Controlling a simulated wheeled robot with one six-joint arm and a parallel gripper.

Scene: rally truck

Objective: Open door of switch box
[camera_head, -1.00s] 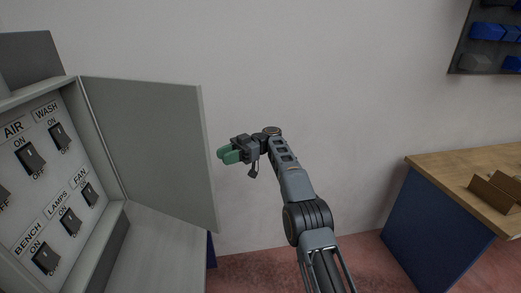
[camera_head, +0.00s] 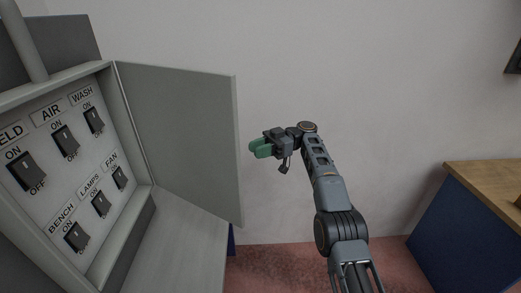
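The grey switch box (camera_head: 150,199) is at the left, with its door (camera_head: 190,135) swung wide open to the right on its left-hand hinge edge. Inside, several black switches show on a pale panel (camera_head: 75,180), with labels such as AIR, WASH, BENCH, LAMPS and FAN. My gripper (camera_head: 257,149), with green fingertips, is just right of the door's free edge in the picture, apart from it by a small gap. The fingertips point left and look close together; the space between them is too small to make out. Nothing shows held in them.
A grey pipe (camera_head: 22,40) rises from the box top. A wooden-topped workbench (camera_head: 492,184) with a blue side stands at the right. A plain pale wall (camera_head: 390,100) is behind my arm. Reddish floor (camera_head: 290,257) lies between box and bench.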

